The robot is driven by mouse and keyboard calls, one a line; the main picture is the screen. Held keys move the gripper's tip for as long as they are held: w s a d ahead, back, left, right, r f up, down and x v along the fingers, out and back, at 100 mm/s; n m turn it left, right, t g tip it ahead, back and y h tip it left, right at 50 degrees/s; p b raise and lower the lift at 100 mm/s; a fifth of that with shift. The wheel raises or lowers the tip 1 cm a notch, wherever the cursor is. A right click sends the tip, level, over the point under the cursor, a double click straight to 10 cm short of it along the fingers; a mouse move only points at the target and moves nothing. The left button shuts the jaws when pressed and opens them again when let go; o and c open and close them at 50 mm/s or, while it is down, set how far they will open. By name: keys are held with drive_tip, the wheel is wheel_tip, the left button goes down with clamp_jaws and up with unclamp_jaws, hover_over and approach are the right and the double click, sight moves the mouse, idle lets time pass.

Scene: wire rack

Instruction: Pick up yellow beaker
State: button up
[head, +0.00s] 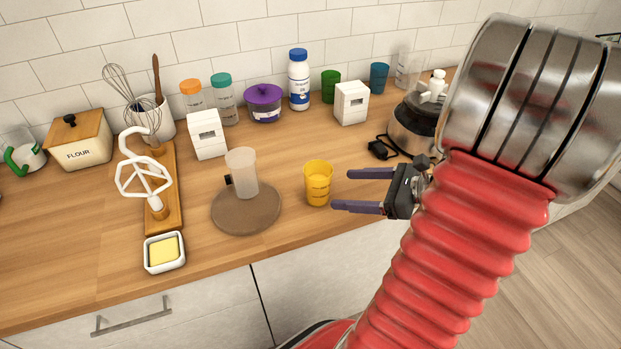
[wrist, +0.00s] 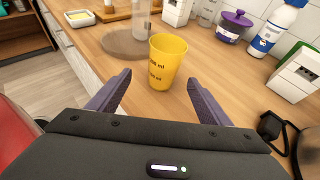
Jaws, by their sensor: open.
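The yellow beaker (head: 318,184) stands upright on the wooden counter, right of a round brown board. It has dark volume marks on its side. It also shows in the wrist view (wrist: 166,62), just beyond my fingertips and roughly centred between them. My gripper (head: 341,190) is open and empty, to the right of the beaker in the head view, with its two purple-grey fingers pointing at it. The same fingers show in the wrist view (wrist: 158,82). A small gap seems to lie between the fingertips and the beaker.
A clear beaker (head: 242,172) stands on the round board (head: 246,214). A butter dish (head: 164,252) sits near the front edge. White boxes (head: 208,134) (head: 351,103), jars and a blender base (head: 412,130) stand behind. Bare counter lies in front of the yellow beaker.

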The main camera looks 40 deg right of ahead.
sight(330, 186)
drive_tip(key=shift+w+d, duration=0.2)
drive_tip(key=shift+d, duration=0.2)
drive_tip(key=shift+x, duration=4.35)
drive_tip(key=shift+x, duration=2.6)
drive_tip(key=shift+a, duration=0.1)
drive_tip(key=shift+c, duration=0.2)
drive_tip(key=c, duration=1.2)
